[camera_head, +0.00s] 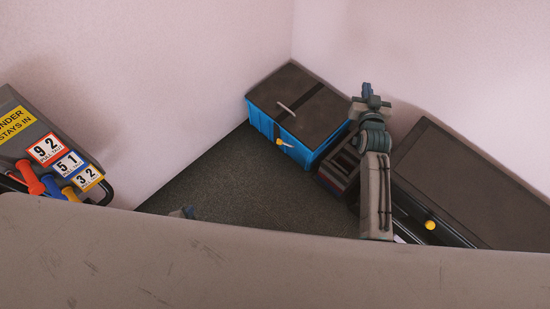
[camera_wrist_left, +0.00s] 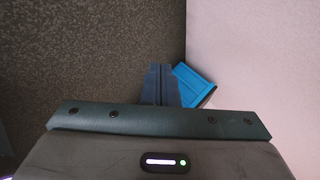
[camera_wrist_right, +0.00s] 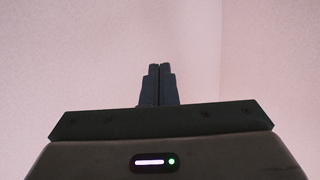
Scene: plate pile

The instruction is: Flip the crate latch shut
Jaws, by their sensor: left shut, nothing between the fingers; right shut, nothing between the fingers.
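A blue crate (camera_head: 262,122) with a dark lid (camera_head: 318,98) stands against the back corner. A small latch with a yellow end (camera_head: 280,142) shows on its front face; its exact position is too small to tell. My left gripper (camera_head: 184,212) barely shows above the grey foreground surface, low and left of the crate, apart from it. Its fingers (camera_wrist_left: 161,86) are shut and empty, with a blue piece (camera_wrist_left: 196,86), probably the crate, beyond them. My right gripper (camera_head: 367,90) is raised right of the crate. Its fingers (camera_wrist_right: 160,85) are shut and empty, facing the bare wall.
A pale handle bar and a dark strap lie on the lid. A dark slatted box (camera_head: 338,172) stands right of the crate, partly behind my right arm. A long dark cabinet with a yellow knob (camera_head: 430,225) is at right. A panel with number cards (camera_head: 46,149) and coloured handles is at left.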

